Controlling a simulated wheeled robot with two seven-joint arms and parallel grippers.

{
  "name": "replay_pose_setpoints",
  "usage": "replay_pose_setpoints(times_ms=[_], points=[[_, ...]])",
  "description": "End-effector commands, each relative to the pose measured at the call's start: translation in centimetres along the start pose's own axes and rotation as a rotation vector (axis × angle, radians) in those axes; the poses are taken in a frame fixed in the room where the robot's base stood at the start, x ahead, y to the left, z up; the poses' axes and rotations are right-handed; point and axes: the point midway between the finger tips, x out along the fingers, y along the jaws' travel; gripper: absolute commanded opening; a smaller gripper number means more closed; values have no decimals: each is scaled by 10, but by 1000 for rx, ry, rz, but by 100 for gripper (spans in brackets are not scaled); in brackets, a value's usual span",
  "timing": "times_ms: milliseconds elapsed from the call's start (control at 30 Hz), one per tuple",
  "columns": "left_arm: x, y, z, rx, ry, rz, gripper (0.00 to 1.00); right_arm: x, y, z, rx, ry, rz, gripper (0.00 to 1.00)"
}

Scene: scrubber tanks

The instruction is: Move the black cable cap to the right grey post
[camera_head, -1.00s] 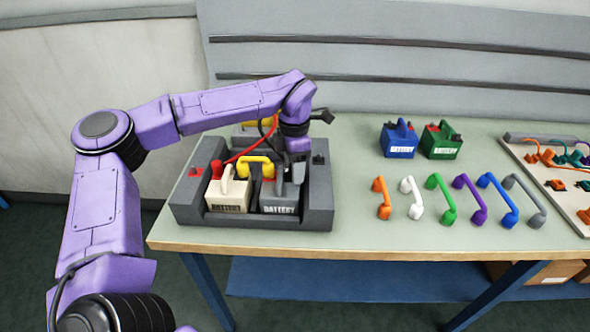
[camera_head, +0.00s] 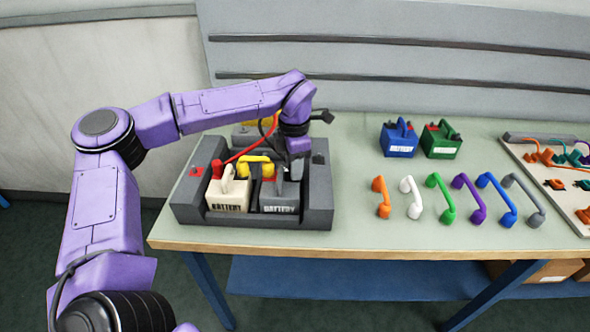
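The grey battery (camera_head: 279,201) sits in the right half of a dark grey tray (camera_head: 318,200), beside a cream battery (camera_head: 228,196). My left gripper (camera_head: 294,166) points down over the back right of the grey battery, by its handle. Its fingertips are small and partly hidden, so I cannot tell whether they are open or holding anything. A red cap (camera_head: 217,169) sits on the cream battery. My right gripper is out of view.
A yellow handle-shaped link (camera_head: 254,161) spans the two batteries. A blue battery (camera_head: 399,139) and a green battery (camera_head: 441,140) stand at the back. Several coloured handles, such as the orange one (camera_head: 381,198), line the table right of the tray. Free table lies between.

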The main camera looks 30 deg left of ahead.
Motion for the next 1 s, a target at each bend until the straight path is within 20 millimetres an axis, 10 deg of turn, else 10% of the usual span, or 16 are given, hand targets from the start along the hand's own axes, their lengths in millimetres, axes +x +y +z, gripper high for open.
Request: replay_pose_setpoints(times_ms=[1000], points=[[-38,0,0,0,0,1,0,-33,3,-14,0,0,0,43]])
